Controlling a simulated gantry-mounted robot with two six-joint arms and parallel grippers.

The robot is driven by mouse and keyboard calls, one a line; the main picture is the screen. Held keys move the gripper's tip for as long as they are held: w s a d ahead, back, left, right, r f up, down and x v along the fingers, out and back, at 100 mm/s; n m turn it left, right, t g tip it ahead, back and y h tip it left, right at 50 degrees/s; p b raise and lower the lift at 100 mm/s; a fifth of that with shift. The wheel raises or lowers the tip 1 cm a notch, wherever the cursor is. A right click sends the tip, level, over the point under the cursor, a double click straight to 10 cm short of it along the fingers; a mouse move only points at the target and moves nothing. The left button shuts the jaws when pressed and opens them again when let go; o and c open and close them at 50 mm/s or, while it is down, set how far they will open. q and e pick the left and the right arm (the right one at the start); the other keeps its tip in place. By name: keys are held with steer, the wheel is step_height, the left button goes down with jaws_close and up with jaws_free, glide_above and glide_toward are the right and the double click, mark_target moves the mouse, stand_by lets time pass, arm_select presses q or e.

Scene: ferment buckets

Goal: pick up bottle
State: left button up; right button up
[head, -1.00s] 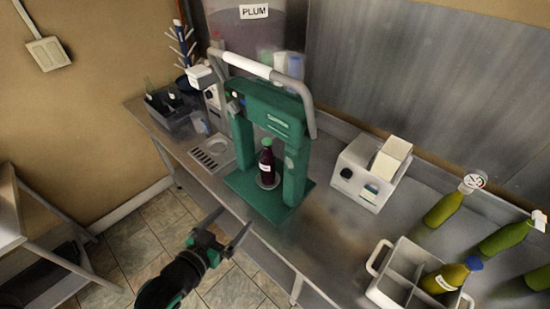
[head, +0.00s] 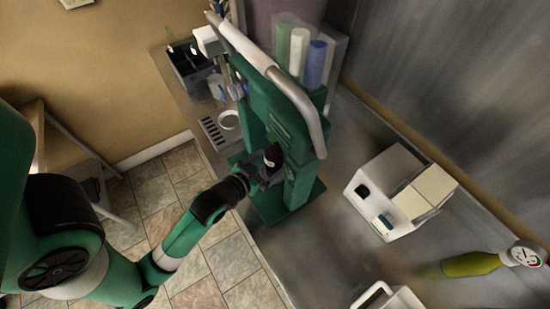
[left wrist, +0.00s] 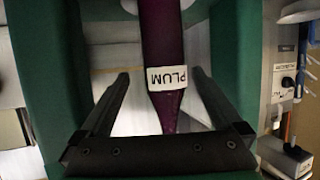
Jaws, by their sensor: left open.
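A dark plum-coloured bottle (head: 273,154) stands inside the green press frame (head: 262,110), mostly hidden by my gripper. In the left wrist view the bottle (left wrist: 165,40) runs between my two fingers, with a white PLUM label (left wrist: 166,78) facing the camera. My left gripper (head: 266,172) is at the front of the press opening, at the bottle. In the left wrist view my left gripper (left wrist: 160,75) is open, with one finger on each side of the bottle and visible gaps. My right gripper is not in view.
The press's green uprights (left wrist: 237,60) stand close on both sides of my fingers. A grey crate (head: 190,70) is at the back left.

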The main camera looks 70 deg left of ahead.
arm_select(q)
steer(key=shift+a+p+x, duration=0.15)
steer(key=shift+p+x, duration=0.05)
steer(key=shift+x, duration=1.4)
steer(key=shift+a+p+x, duration=0.15)
steer(key=shift+x, duration=1.45)
steer(key=shift+s, duration=0.2)
jaws_close()
steer(key=shift+r, duration=0.15)
